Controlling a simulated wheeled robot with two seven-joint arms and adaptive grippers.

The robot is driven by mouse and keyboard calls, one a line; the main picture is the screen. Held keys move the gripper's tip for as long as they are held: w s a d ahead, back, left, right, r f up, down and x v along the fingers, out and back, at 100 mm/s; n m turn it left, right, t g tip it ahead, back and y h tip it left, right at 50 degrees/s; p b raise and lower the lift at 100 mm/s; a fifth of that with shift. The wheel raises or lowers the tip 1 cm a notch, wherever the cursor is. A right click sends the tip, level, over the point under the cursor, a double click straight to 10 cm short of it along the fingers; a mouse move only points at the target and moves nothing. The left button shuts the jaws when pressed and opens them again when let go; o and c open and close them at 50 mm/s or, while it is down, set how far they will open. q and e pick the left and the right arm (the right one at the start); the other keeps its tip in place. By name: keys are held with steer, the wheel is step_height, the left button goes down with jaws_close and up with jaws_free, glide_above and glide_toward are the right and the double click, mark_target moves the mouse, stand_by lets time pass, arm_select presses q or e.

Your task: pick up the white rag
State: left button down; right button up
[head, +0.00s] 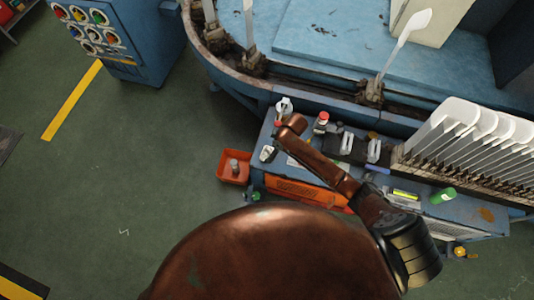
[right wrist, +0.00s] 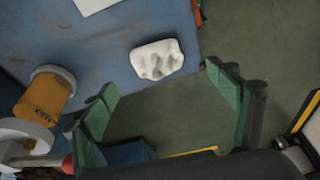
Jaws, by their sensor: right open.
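The white rag (right wrist: 157,59) is a small crumpled piece of cloth lying on the blue tabletop (right wrist: 115,45), close to the table's edge, in the right wrist view. My right gripper (right wrist: 162,85) has green fingers spread wide apart and nothing between them. The rag lies beyond the fingertips, between their lines, and nothing touches it. My left gripper is not in view.
An orange container (right wrist: 47,95) and a white ring-shaped object (right wrist: 25,140) stand left of the fingers.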

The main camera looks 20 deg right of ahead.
mark_target(268, 152)
steer(key=shift+w+f, duration=0.25)
steer(key=shift+w, duration=0.1)
steer(key=b+x, duration=0.3)
steer(key=x, duration=0.4)
steer(key=shift+w+a, duration=0.1)
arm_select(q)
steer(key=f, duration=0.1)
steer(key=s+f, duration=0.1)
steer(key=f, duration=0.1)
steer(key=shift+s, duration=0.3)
arm_select(e)
steer(key=shift+r, duration=0.1)
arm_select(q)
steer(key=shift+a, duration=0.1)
arm_select(e)
steer(key=c, duration=1.2)
